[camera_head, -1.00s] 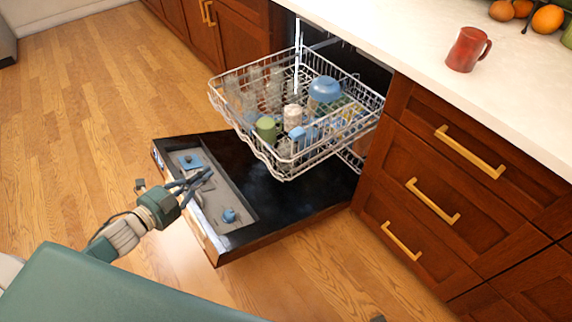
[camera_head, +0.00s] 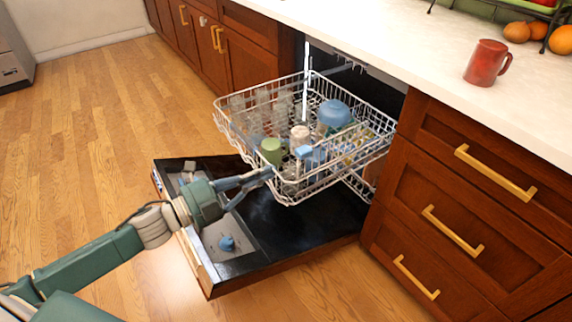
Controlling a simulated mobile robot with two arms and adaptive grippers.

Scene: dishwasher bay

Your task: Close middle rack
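The middle rack (camera_head: 322,177) is a white wire basket, pulled out of the dishwasher over its lowered door (camera_head: 290,238). It holds a blue bowl (camera_head: 334,114), a green cup (camera_head: 271,151), a pale cup (camera_head: 299,136) and several clear glasses. My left gripper (camera_head: 268,174) reaches in from the left, its fingertips at the rack's front lower edge. I cannot tell whether they touch the wires. Its fingers look close together, but whether they are shut is unclear. My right gripper is not in view.
Wooden drawers with gold handles (camera_head: 452,231) stand right of the dishwasher. A red mug (camera_head: 487,63) and a fruit rack (camera_head: 497,8) are on the pale counter. The wooden floor (camera_head: 95,130) at the left is clear.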

